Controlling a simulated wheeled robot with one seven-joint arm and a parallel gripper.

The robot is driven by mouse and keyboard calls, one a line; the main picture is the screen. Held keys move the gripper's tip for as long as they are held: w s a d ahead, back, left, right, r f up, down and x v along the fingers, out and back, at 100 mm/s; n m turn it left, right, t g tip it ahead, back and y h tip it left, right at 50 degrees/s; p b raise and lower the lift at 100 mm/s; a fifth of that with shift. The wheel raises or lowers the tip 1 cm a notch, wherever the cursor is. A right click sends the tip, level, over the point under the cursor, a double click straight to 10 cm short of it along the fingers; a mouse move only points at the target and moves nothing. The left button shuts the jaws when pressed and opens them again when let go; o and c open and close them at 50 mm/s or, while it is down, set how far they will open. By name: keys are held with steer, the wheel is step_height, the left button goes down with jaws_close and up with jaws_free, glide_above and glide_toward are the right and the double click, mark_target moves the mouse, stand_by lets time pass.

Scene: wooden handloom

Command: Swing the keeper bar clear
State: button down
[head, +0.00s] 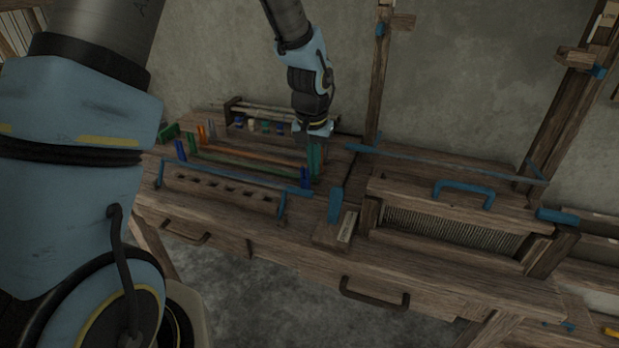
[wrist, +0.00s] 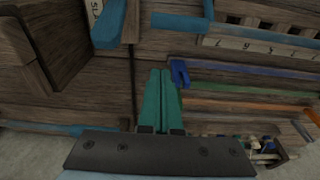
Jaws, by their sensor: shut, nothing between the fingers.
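My gripper (head: 314,176) points down over the loom bench, its green fingers closed together and empty. In the wrist view the fingers (wrist: 161,75) are beside a small blue post (wrist: 180,73). A long blue bar (head: 235,175) runs along the holed wooden rack; its right end is close to my fingertips in the head view. It also shows in the wrist view (wrist: 235,24), apart from the fingers. A second thin blue bar (head: 450,163) lies behind the reed frame. No label shows which of the two is the keeper bar.
A blue upright handle (head: 335,205) stands by a small labelled wooden block (head: 346,226). The reed frame (head: 450,222) with a blue handle (head: 464,187) is to the right. Colored rods (head: 250,152) lie behind the rack. Wooden posts (head: 376,75) rise at the back.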

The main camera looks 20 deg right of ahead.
step_height(320, 180, down, 3)
steer(key=shift+w+d+f+p, duration=0.15)
steer(key=shift+f+p, duration=0.05)
steer(key=shift+p, duration=0.15)
steer(key=shift+s+a+r+p, duration=0.2)
steer(key=shift+s+a+p, duration=0.25)
steer(key=shift+s+a, duration=0.25)
steer(key=shift+s+a+r+p, duration=0.15)
steer(key=shift+s+a+p, duration=0.25)
steer(key=shift+s+a, duration=0.3)
